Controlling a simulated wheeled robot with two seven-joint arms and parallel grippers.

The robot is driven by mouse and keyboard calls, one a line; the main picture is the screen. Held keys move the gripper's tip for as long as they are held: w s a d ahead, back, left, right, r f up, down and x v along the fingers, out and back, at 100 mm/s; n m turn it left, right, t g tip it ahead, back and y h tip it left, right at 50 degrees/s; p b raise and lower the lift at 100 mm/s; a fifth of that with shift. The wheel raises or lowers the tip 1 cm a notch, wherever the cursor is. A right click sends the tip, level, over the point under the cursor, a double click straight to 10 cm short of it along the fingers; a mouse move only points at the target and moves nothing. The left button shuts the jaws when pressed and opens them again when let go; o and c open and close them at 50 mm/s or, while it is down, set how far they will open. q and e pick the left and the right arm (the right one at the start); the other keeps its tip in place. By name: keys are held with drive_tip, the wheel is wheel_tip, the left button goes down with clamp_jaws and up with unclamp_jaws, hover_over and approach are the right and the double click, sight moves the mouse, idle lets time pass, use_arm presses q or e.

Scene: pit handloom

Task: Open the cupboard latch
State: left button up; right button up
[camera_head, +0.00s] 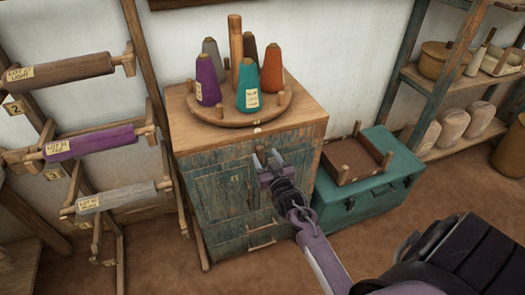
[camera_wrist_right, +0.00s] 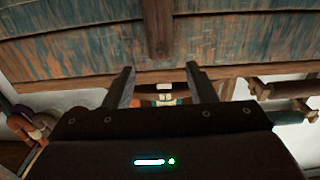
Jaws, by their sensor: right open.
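The cupboard (camera_head: 222,215) has worn blue-green doors and a plain wooden top. Its doors look shut. My right gripper (camera_head: 268,158) is open and empty in front of the upper part of the cupboard front, pointing at it. In the right wrist view the two fingers (camera_wrist_right: 161,88) stand apart, with blue-green boards (camera_wrist_right: 75,50) close beyond them. A dark wooden piece (camera_wrist_right: 158,28) runs down the middle of those boards; I cannot tell whether it is the latch. In the head view the gripper and wrist hide part of the right door. My left gripper is not in view.
A round stand (camera_head: 232,112) with several yarn cones sits on the cupboard top. A teal chest (camera_head: 375,200) with a wooden tray (camera_head: 352,162) stands close at the right. A rack of yarn rollers (camera_head: 100,140) stands at the left. Brown floor lies in front.

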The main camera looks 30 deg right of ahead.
sight(261, 149)
drive_tip(key=shift+x, duration=1.65)
drive_tip(key=shift+a, duration=0.1)
drive_tip(key=c, duration=1)
